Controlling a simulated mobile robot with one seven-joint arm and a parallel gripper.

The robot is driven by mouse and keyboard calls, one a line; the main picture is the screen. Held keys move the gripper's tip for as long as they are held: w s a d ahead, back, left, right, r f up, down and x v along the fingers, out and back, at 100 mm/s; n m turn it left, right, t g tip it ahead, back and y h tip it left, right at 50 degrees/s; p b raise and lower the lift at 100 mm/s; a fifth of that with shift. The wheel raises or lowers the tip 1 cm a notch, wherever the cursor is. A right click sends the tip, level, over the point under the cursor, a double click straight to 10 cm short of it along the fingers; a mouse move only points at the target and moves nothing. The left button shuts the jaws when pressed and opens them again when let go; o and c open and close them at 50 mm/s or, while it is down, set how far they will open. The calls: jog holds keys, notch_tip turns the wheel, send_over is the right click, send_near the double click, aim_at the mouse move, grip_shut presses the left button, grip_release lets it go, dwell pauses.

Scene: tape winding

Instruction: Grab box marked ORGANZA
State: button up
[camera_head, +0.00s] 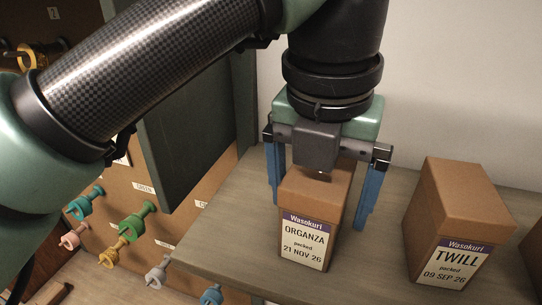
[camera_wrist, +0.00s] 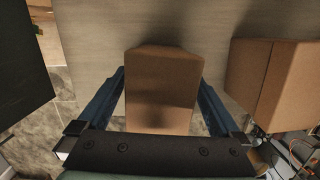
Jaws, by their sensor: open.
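The brown box marked ORGANZA (camera_head: 307,238) stands upright on a wooden shelf top, with a white label reading Wasokuri, ORGANZA, packed 21 NOV 26. My gripper (camera_head: 320,205) is directly above it, open, with one blue finger on each side of the box. In the wrist view the box top (camera_wrist: 162,85) lies between the two blue fingers of my gripper (camera_wrist: 162,92). There seems to be a gap on both sides; contact cannot be made out. My gripper's palm hides part of the box top in the head view.
A second brown box marked TWILL (camera_head: 456,225) stands to the right with free room between. Another box (camera_head: 535,250) is cut off at the right edge. A dark upright panel (camera_head: 190,105) and a board with coloured pegs (camera_head: 138,222) are at left. A pale wall stands behind.

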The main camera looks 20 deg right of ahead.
jog(key=shift+f+b, duration=0.25)
jog(key=shift+b, duration=0.1)
jog(key=shift+c, duration=0.2)
jog(key=c, duration=1.5)
